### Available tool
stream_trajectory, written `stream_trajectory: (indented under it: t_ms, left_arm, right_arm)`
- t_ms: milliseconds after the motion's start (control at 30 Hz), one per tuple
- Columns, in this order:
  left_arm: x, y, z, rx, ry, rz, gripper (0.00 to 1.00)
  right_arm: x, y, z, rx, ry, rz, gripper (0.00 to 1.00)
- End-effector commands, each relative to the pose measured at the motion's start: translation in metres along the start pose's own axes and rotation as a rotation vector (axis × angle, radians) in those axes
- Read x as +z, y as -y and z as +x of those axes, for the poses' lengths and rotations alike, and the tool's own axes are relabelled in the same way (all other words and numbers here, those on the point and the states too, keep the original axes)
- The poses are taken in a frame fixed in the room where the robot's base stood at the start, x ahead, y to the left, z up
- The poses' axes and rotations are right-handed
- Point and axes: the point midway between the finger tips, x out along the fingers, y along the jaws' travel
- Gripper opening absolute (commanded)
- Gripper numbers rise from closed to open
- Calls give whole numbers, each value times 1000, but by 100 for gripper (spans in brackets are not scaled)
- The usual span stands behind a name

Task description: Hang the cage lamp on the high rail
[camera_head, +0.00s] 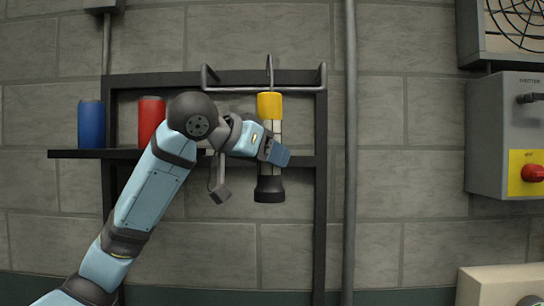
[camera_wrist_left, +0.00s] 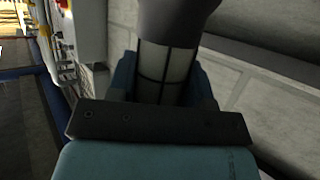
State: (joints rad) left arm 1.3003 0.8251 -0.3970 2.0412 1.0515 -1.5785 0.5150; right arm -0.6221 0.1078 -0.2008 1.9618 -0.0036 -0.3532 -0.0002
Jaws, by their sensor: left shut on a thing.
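The cage lamp (camera_head: 269,107) has a yellow cap, a pale caged body and a flared dark end. It is upright with the dark end down, in front of the dark rack. My left gripper (camera_head: 272,150) is shut around its middle. The left wrist view shows the caged body (camera_wrist_left: 165,65) between the blue fingers. The high rail (camera_head: 234,89) is a grey bar with upturned ends at the top of the rack. A curved grey piece rises above the rail over the yellow cap; I cannot tell whether it is the lamp's hook or whether it rests on the rail.
A blue can (camera_head: 91,124) and a red can (camera_head: 151,120) stand on the dark shelf (camera_head: 80,154) at left. A vertical pipe (camera_head: 350,200) runs right of the rack. A grey box (camera_head: 492,130) with a red knob is on the right wall. The wall between them is clear.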

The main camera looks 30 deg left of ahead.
Motion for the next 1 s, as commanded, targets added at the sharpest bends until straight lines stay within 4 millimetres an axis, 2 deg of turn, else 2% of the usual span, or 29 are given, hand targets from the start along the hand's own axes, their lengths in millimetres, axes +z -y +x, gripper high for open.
stream_trajectory:
  t_ms: [667, 1000]
  left_arm:
    - [-10, 50, 22, -2, -1, -1, 13]
    - [17, 48, 33, 0, -1, 0, 13]
  right_arm:
    - [0, 0, 0, -1, 0, 0, 93]
    - [4, 0, 3, -15, -14, -41, 93]
